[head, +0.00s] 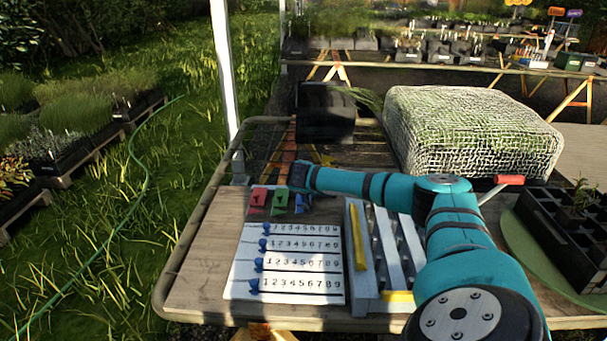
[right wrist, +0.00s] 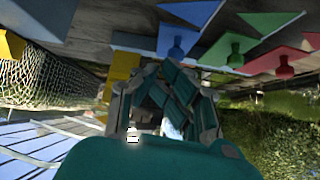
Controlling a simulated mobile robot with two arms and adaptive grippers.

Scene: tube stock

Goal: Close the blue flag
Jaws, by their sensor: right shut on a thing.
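The blue flag (right wrist: 178,38) shows in the right wrist view at the fingertips of my right gripper (right wrist: 165,72), which is shut on it. In the head view my right gripper (head: 298,178) hangs at the back of the pale board, and the blue flag (head: 301,204) is partly hidden beside it. A green flag (right wrist: 235,48) and a red flag (right wrist: 284,62) stand in a row with it; in the head view they are left of the blue one. My left gripper is not in view.
A number board (head: 296,298) with several rows of digits and blue sliders lies in front. A grey rack (head: 361,285) with yellow bars stands right of it. A net-covered bale (head: 470,130), a dark crate (head: 325,112) and a black tray (head: 570,235) are around the table.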

